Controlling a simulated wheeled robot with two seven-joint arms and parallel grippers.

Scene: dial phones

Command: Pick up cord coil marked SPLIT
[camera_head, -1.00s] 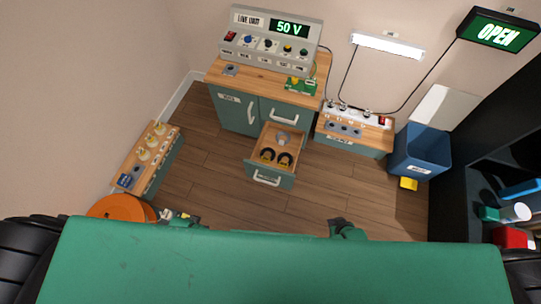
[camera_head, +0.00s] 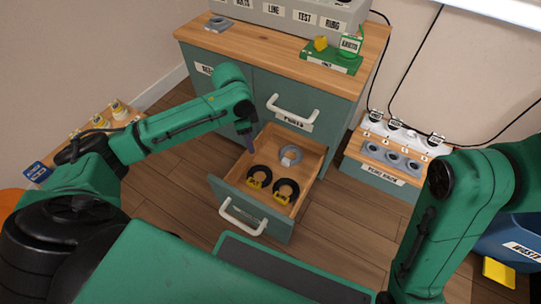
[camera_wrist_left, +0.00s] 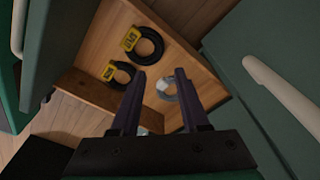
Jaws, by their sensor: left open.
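Three cord coils lie in the open drawer (camera_head: 305,207). Two are black with yellow tags: the left one (camera_head: 251,170) and the right one (camera_head: 294,184). The third is a grey coil (camera_head: 291,148) with a pale tag, farther back. The tag lettering is too small for me to read surely. My left gripper (camera_head: 248,139) is above the back left of the drawer, pointing down. In the left wrist view its fingers (camera_wrist_left: 160,76) are apart and empty, with the grey coil (camera_wrist_left: 163,84) showing between and beyond them. The black coils (camera_wrist_left: 155,43) lie left of the fingers. My right gripper is hidden.
The drawer walls surround the coils closely.

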